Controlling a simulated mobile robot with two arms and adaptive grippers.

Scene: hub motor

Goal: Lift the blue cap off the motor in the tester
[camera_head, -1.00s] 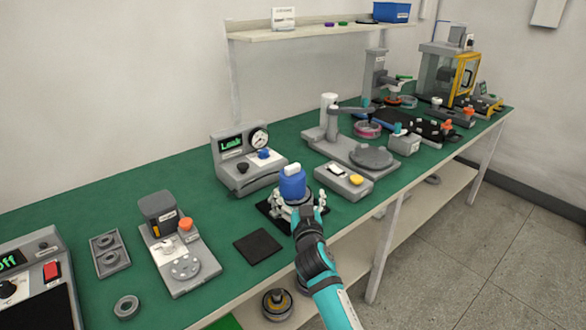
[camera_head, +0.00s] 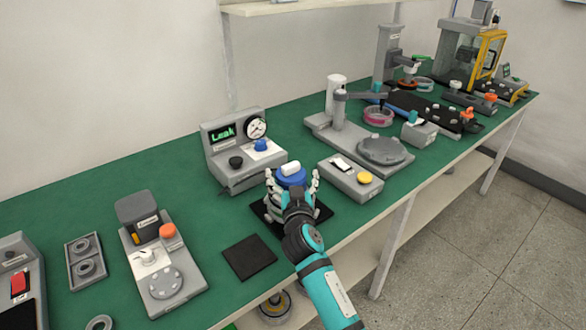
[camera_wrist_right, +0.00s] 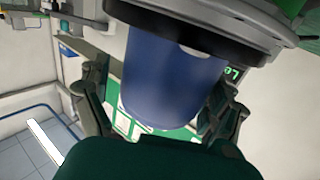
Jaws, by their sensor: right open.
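My right gripper (camera_head: 292,187) is open, with one finger on each side of the cap. In the right wrist view the open fingers of the gripper (camera_wrist_right: 160,102) flank the cap, with a gap visible on the left; contact on the right is unclear. My arm hides the motor under the cap. The grey tester box (camera_head: 240,150) behind it reads "Leak". My left gripper is not in view.
A black mat (camera_head: 249,255) lies to the left. A fixture with an orange knob (camera_head: 163,270) stands further left.

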